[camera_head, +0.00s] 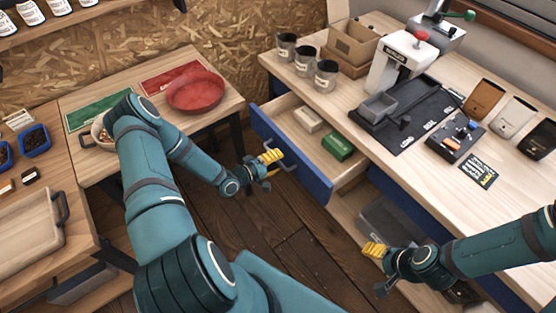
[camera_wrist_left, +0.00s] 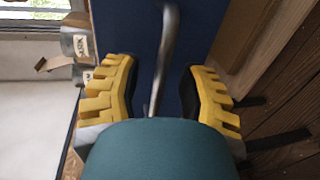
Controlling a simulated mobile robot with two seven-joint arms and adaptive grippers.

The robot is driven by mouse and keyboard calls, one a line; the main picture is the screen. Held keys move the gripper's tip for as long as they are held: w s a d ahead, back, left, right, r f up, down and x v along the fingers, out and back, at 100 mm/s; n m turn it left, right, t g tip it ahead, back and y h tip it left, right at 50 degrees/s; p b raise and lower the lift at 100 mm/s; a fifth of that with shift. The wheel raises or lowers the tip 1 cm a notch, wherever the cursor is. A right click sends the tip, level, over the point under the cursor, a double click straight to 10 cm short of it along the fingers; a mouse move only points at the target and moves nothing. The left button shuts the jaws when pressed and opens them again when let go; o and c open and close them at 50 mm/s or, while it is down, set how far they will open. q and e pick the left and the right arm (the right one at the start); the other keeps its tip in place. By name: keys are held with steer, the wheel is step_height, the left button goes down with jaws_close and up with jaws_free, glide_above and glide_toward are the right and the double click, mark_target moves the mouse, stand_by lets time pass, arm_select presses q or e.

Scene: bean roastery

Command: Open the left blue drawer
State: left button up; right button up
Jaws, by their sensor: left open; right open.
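The left blue drawer (camera_head: 315,182) stands pulled out from the workbench on the right, and its inside shows from above. It holds a pale block (camera_head: 307,119) and a green box (camera_head: 338,146). My left gripper (camera_head: 268,165) is at the drawer's front, by its handle. In the left wrist view, the grey metal handle (camera_wrist_left: 165,60) runs between the two yellow fingers against the blue front (camera_wrist_left: 138,35). The fingers are open, with gaps on both sides of the handle. My right gripper (camera_head: 378,268) is open and empty, low before the bench's right part.
A tray (camera_head: 30,240) lies at far left. Wooden floor lies open between the furniture.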

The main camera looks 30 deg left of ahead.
arm_select(q)
steer(key=shift+w+d+f, duration=0.1)
steer(key=shift+w+d, duration=0.1)
steer(key=shift+w, duration=0.2)
jaws_close()
steer(key=f+b+v, duration=0.1)
steer(key=v, duration=0.6)
steer(key=shift+f, duration=0.25)
jaws_free()
steer(key=shift+s, duration=0.1)
steer(key=shift+a, duration=0.1)
steer(key=p+v, duration=0.2)
steer(key=v, duration=1.4)
stand_by(0.6)
